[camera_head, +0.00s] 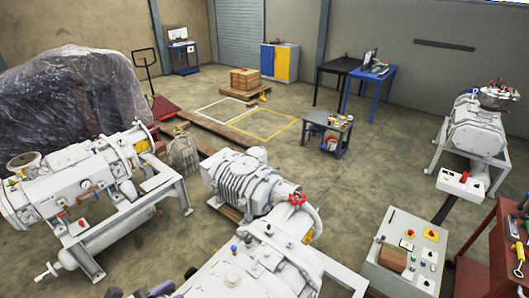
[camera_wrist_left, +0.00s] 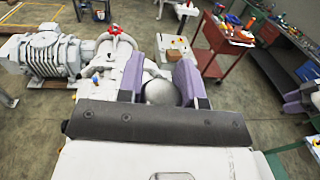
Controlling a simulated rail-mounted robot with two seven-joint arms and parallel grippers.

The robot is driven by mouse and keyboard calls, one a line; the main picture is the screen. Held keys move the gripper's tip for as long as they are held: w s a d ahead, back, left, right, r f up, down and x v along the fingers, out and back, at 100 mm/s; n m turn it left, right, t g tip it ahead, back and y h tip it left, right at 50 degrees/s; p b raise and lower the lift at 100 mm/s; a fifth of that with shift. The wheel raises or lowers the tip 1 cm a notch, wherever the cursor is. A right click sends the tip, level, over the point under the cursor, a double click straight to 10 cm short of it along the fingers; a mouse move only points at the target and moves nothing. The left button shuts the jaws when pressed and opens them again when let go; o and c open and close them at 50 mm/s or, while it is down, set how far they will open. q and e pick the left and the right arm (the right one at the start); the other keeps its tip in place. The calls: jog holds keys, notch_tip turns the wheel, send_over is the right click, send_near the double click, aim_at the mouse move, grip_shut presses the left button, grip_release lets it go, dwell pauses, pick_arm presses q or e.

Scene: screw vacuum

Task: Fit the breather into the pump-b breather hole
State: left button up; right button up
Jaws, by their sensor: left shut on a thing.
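My left gripper (camera_wrist_left: 160,68) shows large in the left wrist view, with its two purple fingers shut on a pale rounded piece (camera_wrist_left: 161,93), which I take for the breather. In the head view only purple and dark parts of the left gripper (camera_head: 158,291) show at the bottom edge, and the held piece cannot be made out there. The white middle pump (camera_head: 262,252) with a red handwheel (camera_head: 297,198) lies just beyond the gripper. I cannot tell which pump is pump-b, nor see the breather hole. A purple-and-grey part at the right edge seems to be my right gripper (camera_wrist_left: 304,97).
Another white pump (camera_head: 95,185) stands at left, and a third (camera_head: 475,130) at far right. A control panel (camera_head: 408,245) and a red workbench (camera_head: 500,262) stand at lower right. A small tool cart (camera_head: 327,127) stands farther back. The floor between is mostly open.

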pick_arm(q)
jog(key=s+n+t+y, duration=0.1)
jog(key=y, duration=0.1)
jog(key=d+n+t+y, duration=0.1)
jog(key=n+t+y, duration=0.1)
jog(key=shift+s+d, duration=0.2)
jog(key=shift+s, duration=0.15)
jog(key=shift+f, duration=0.1)
